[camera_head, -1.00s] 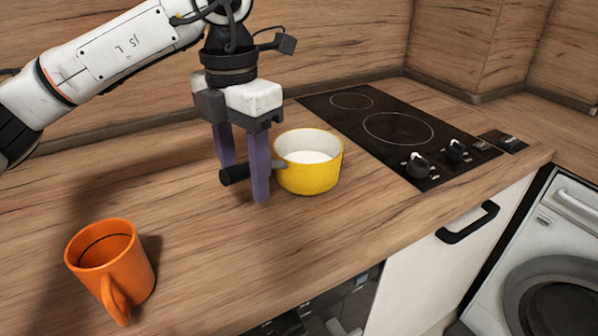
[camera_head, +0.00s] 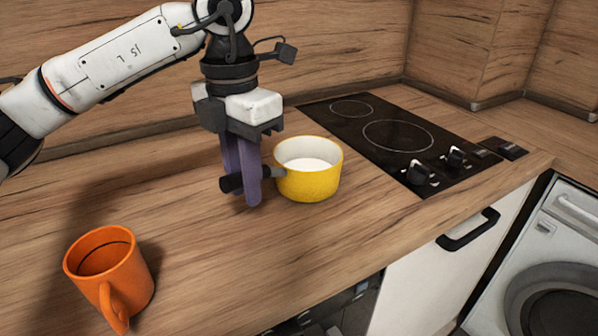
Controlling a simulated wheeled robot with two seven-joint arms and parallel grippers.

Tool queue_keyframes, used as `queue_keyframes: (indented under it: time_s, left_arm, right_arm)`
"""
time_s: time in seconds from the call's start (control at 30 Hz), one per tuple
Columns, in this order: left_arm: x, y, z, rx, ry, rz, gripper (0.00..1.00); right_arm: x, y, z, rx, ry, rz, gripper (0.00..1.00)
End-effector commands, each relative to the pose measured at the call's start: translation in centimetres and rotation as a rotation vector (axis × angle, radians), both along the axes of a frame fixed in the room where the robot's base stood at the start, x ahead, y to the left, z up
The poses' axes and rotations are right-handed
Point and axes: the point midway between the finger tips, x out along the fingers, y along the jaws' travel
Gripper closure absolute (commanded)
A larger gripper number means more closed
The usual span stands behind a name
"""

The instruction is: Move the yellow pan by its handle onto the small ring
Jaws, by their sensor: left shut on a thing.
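The yellow pan (camera_head: 309,184) stands upright on the wooden counter, left of the black hob. Its inside is white and its dark handle (camera_head: 230,184) points left. My left gripper (camera_head: 248,190) is shut on the handle, with a purple finger on each side of it. The small ring (camera_head: 352,104) is the smaller of two circles on the hob, at its far left. The pan is apart from the hob. My right gripper is not in view.
An orange mug (camera_head: 108,272) stands at the front left of the counter. The larger ring (camera_head: 398,136) and two knobs (camera_head: 420,172) are on the hob (camera_head: 375,155). A wooden splashback (camera_head: 340,45) rises behind. The counter between mug and pan is clear.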

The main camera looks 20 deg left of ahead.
Motion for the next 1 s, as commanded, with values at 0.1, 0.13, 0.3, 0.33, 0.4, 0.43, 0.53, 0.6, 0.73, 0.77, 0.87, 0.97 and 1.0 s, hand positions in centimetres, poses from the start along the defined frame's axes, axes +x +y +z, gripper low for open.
queue_keyframes:
  time_s: [0.1,0.13,0.3,0.33,0.4,0.43,0.53,0.6,0.73,0.77,0.87,0.97,1.0]
  left_arm:
    - [0.0,0.0,0.0,0.0,0.0,0.0,1.0]
    - [0.0,0.0,0.0,0.0,0.0,0.0,1.0]
    - [0.0,0.0,0.0,0.0,0.0,0.0,1.0]
    - [0.0,0.0,0.0,0.0,0.0,0.0,1.0]
    - [0.1,-0.1,0.2,-0.002,-0.006,0.0,1.0]
    - [0.1,-0.1,0.2,-0.002,-0.006,0.0,1.0]
    - [0.1,-0.1,0.5,-0.002,-0.006,0.0,1.0]
    - [0.1,-0.1,0.7,-0.003,-0.005,0.0,1.0]
    - [0.1,-0.1,1.4,-0.004,-0.006,0.0,1.0]
    - [0.1,-0.1,1.5,-0.004,-0.006,0.0,1.0]
    - [0.1,-0.1,2.0,-0.004,-0.006,0.0,1.0]
    - [0.1,-0.1,2.4,-0.004,-0.006,0.0,1.0]
    - [0.1,-0.1,2.6,-0.004,-0.006,0.0,1.0]
  right_arm:
    - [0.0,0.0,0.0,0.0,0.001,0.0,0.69]
    - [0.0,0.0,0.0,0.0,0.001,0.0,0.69]
    - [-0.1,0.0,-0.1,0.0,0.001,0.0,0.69]
    - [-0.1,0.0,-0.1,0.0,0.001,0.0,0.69]
    - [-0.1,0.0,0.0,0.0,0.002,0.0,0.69]
    - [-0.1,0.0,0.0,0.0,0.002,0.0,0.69]
    - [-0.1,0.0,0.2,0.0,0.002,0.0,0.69]
    - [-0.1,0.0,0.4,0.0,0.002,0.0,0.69]
    - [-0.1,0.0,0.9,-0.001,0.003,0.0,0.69]
    - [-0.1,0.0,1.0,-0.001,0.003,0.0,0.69]
    - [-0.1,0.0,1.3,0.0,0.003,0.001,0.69]
    - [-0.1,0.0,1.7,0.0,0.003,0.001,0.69]
    - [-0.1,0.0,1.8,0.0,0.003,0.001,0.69]
